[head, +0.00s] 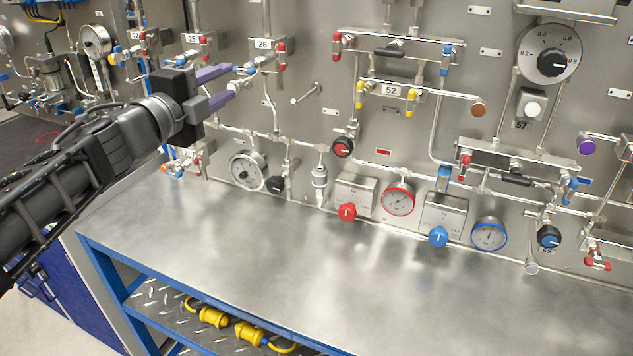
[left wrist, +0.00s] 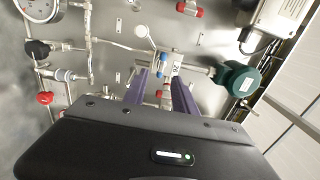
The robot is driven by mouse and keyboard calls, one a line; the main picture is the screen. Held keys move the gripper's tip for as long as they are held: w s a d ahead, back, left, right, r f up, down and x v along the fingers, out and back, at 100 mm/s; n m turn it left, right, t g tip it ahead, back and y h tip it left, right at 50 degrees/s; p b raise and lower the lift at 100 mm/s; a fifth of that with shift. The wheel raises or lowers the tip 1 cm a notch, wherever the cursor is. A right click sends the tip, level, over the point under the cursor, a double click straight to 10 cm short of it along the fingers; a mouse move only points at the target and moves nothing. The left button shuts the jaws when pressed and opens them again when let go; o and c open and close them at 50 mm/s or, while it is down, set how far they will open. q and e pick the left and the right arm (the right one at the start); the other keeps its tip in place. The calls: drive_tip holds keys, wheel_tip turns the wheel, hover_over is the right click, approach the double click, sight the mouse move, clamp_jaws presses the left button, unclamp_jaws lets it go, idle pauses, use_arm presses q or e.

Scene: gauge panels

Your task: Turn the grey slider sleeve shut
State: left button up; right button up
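A grey sleeve-like fitting (head: 320,178) sits upright on a short vertical pipe low on the panel, just above the bench; I take it for the slider sleeve. A pale cylindrical fitting (left wrist: 65,75) shows at left in the left wrist view; I cannot tell if it is the same part. My left gripper (head: 232,79) is in front of the upper left panel, above and left of the sleeve, well apart from it. Its purple fingers are spread with nothing held. In the left wrist view the fingers (left wrist: 159,77) point at a blue-ended valve near a number tag. My right gripper is not in view.
A black knob (head: 275,185) and a gauge (head: 248,172) are left of the sleeve. A red knob (head: 342,147) and a regulator box (head: 355,195) are on its right. The metal bench top (head: 330,270) is clear.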

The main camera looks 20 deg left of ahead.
use_arm(q)
drive_tip(key=shift+o, duration=0.8)
drive_tip(key=shift+f, duration=0.2)
drive_tip(key=shift+o, duration=1.1)
drive_tip(key=w+d+f+n+h+b, duration=0.1)
drive_tip(key=w+d+f+b, duration=0.1)
drive_tip(key=f+b, duration=0.2)
drive_tip(key=w+d+f+g+h+b, duration=0.1)
drive_tip(key=f+b, duration=0.3)
drive_tip(key=f, duration=0.7)
drive_tip(key=shift+w+d+f+n, duration=0.25)
drive_tip(key=shift+w+d+n, duration=0.15)
drive_tip(key=shift+w+d, duration=0.4)
drive_tip(key=n+h+b, duration=0.2)
drive_tip(key=n+b, duration=0.2)
drive_tip(key=n, duration=1)
approach(315, 173)
drive_tip(key=w, duration=0.1)
drive_tip(key=shift+w+d+f+t, duration=0.2)
drive_tip(key=shift+d+f+t, duration=0.05)
drive_tip(key=shift+f+t, duration=0.05)
drive_tip(key=shift+p+x, duration=0.3)
drive_tip(key=shift+x, duration=3.6)
